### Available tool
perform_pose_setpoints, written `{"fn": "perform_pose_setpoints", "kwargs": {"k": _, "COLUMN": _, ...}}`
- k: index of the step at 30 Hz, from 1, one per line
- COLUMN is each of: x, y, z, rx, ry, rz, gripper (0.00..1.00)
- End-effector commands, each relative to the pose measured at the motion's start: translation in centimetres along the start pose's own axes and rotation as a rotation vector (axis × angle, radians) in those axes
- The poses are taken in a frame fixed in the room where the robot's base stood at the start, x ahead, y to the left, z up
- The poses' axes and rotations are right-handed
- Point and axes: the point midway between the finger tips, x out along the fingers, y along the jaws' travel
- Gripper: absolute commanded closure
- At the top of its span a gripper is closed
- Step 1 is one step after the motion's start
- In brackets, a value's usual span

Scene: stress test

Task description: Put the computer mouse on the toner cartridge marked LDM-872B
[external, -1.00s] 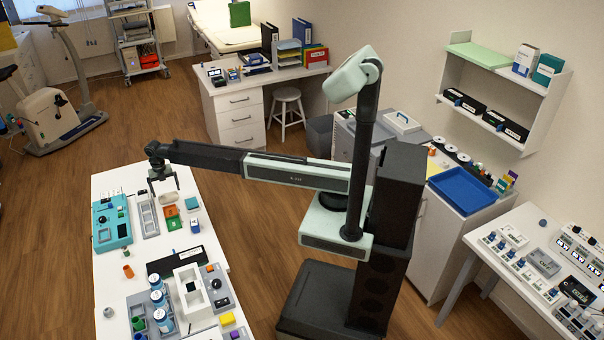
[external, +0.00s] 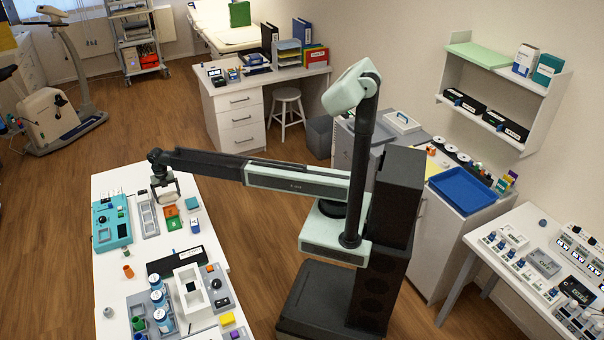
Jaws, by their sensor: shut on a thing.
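My gripper (external: 166,194) is above the far part of the white table (external: 112,276), pointing down. It is shut on a small pale beige thing (external: 166,188), which looks like the computer mouse; the fingers partly hide it. Two black boxes with white labels, which look like toner cartridges, lie in the wall shelf at the right: one on the left (external: 463,101) and one on the right (external: 505,126). Their print is too small to read, so I cannot tell which is LDM-872B. A long black thing (external: 172,263) lies mid-table; I cannot tell what it is.
Beside the gripper are a teal case (external: 112,220), a grey tray (external: 148,217) and orange and green blocks (external: 171,218). White-lidded bottles (external: 160,300) and a white square frame (external: 190,292) crowd the near part. Bare tabletop shows along the left edge.

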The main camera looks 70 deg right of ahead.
Motion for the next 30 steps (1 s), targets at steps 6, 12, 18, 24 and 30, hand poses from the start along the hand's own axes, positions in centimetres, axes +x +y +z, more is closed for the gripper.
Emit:
{"fn": "perform_pose_setpoints", "kwargs": {"k": 6, "x": -2.6, "y": 0.0, "z": 0.0, "rx": 0.000, "ry": 0.000, "rz": 0.000, "gripper": 0.57}}
{"fn": "perform_pose_setpoints", "kwargs": {"k": 12, "x": -3.6, "y": -2.1, "z": -1.8, "rx": 0.000, "ry": 0.000, "rz": -0.001, "gripper": 0.57}}
{"fn": "perform_pose_setpoints", "kwargs": {"k": 18, "x": -4.0, "y": -5.5, "z": -4.8, "rx": 0.000, "ry": 0.000, "rz": -0.001, "gripper": 0.57}}
{"fn": "perform_pose_setpoints", "kwargs": {"k": 24, "x": -4.5, "y": -9.1, "z": -7.8, "rx": 0.000, "ry": 0.000, "rz": -0.001, "gripper": 0.57}}
{"fn": "perform_pose_setpoints", "kwargs": {"k": 30, "x": -4.7, "y": -11.4, "z": -9.9, "rx": 0.000, "ry": 0.000, "rz": -0.001, "gripper": 0.57}}
